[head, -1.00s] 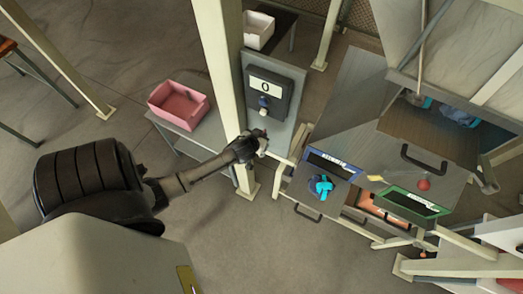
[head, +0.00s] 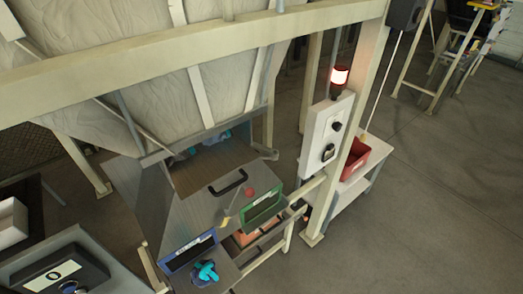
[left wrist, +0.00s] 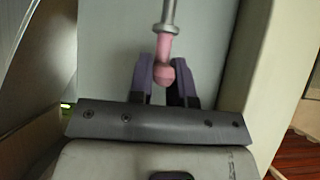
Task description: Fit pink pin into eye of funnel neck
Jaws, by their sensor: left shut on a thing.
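In the left wrist view, my left gripper (left wrist: 164,66) is shut on the pink pin (left wrist: 161,47). The pin has a rounded pink knob (left wrist: 163,74) between the fingers and a pale collar. A grey metal rod extends from the collar to the top edge of the picture. In the head view, the large pale funnel (head: 140,62) narrows down to a grey neck with a dark opening and a black handle. The eye of the neck cannot be made out. Neither gripper shows in the head view.
A red knob (head: 249,191) and a black handle (head: 228,182) are on the grey chute front. Blue-labelled (head: 189,250) and green-labelled (head: 264,205) bins sit below. A beam post with a control box (head: 325,135) and red bin (head: 366,158) stand right.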

